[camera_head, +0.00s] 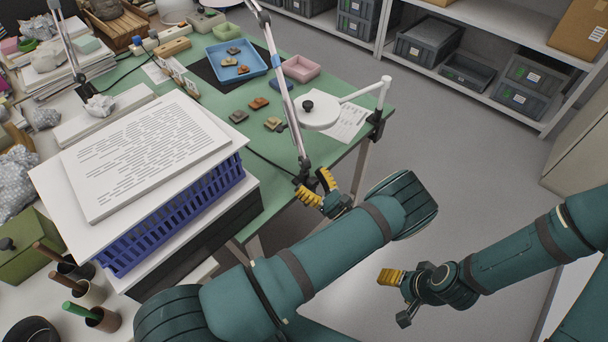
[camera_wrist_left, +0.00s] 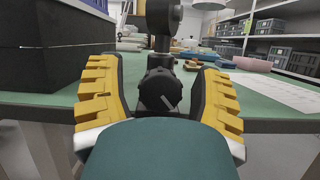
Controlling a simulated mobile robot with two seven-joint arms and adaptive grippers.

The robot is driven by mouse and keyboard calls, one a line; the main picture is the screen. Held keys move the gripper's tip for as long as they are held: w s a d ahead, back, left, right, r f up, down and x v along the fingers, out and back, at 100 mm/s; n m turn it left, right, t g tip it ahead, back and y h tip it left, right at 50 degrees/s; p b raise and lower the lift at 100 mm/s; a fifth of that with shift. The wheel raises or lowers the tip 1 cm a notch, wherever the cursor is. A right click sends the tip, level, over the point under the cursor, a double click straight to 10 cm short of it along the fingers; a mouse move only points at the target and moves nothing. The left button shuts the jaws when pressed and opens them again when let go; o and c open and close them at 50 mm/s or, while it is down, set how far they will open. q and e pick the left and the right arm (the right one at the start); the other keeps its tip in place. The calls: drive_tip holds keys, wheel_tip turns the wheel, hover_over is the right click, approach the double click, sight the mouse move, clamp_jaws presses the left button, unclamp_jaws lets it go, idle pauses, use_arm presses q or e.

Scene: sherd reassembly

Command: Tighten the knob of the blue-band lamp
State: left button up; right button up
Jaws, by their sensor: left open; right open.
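My right gripper (camera_head: 396,296) is open and empty over the floor, away from the table.
The green table (camera_head: 230,205) bears a blue tray (camera_head: 236,63), several sherds, a pink tray (camera_head: 300,68) and a white disc lamp (camera_head: 318,112). A blue crate (camera_head: 175,225) topped with paper stands left of my left arm. Floor right of the table is clear.

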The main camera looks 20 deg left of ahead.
use_arm(q)
drive_tip(key=shift+a+r, duration=0.1)
drive_tip(key=shift+a, duration=0.05)
clamp_jaws()
idle(0.4)
drive_tip(key=shift+m+t, duration=0.6)
drive_tip(key=shift+m, duration=0.5)
unclamp_jaws()
drive_tip(key=shift+w, duration=0.1)
